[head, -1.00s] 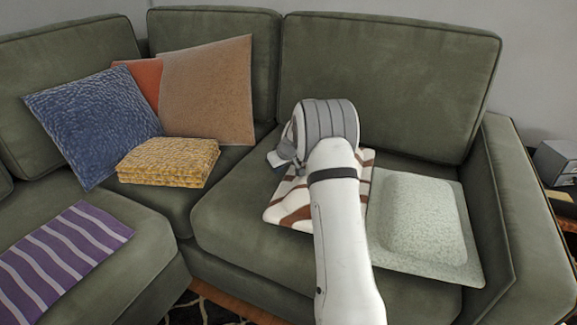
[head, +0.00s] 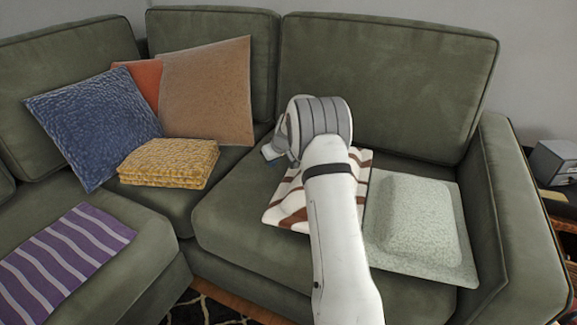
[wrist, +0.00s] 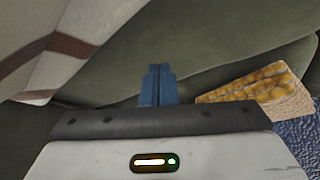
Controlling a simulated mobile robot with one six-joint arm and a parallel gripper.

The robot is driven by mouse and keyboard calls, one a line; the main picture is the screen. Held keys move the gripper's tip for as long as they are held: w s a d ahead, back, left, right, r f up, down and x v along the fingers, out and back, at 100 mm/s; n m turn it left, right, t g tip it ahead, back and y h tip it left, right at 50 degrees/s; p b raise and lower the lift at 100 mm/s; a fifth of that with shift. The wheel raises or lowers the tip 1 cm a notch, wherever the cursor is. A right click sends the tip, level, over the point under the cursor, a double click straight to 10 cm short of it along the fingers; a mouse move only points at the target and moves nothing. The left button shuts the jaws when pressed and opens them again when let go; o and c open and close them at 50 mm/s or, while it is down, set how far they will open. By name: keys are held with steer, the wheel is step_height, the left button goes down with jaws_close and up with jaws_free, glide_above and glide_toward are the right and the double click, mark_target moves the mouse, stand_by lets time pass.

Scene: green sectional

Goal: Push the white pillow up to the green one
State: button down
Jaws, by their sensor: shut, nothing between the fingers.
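The white pillow (head: 290,200), with brown stripes, lies flat on the right seat of the green sofa, partly hidden behind my arm. The pale green pillow (head: 418,222) lies to its right, near the armrest. Their facing edges look very close or touching at the visible back part; my arm hides the rest. My gripper (head: 270,152) is at the white pillow's back left, its blue fingertips partly hidden by my wrist. In the wrist view the fingers (wrist: 157,85) are shut and empty, and the striped white pillow (wrist: 50,50) is at the upper left, apart from them.
A folded yellow blanket (head: 168,163) sits on the corner seat, left of my gripper. Blue (head: 92,125) and tan (head: 208,92) cushions lean behind it. A purple striped cloth (head: 65,255) lies at the left. The armrest (head: 520,220) bounds the right side.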

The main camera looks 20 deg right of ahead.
step_height(320, 180, up, 11)
steer(key=p, duration=0.5)
steer(key=shift+f, duration=0.2)
stand_by(0.3)
steer(key=s+a+r+g+p, duration=0.1)
steer(key=s+a+r+p, duration=0.25)
steer(key=s+r, duration=0.35)
steer(key=s+a+r+m+p, duration=0.1)
steer(key=s+a+r+p, duration=0.1)
steer(key=s+r+p, duration=0.55)
steer(key=s+a+r+g+p, duration=0.15)
steer(key=s+r, duration=0.35)
steer(key=r, duration=0.5)
steer(key=s+a+r+p, duration=0.1)
steer(key=s+r+p, duration=0.2)
steer(key=s, duration=0.6)
steer(key=s+a+r+m+h+p, duration=0.1)
steer(key=s+r+p, duration=0.3)
steer(key=s, duration=0.6)
steer(key=s+a+r+m+p, duration=0.1)
steer(key=s+r+p, duration=0.3)
steer(key=s, duration=0.5)
steer(key=shift+s+a+h+p, duration=0.3)
steer(key=shift+a+p, duration=0.15)
steer(key=shift+p, duration=0.2)
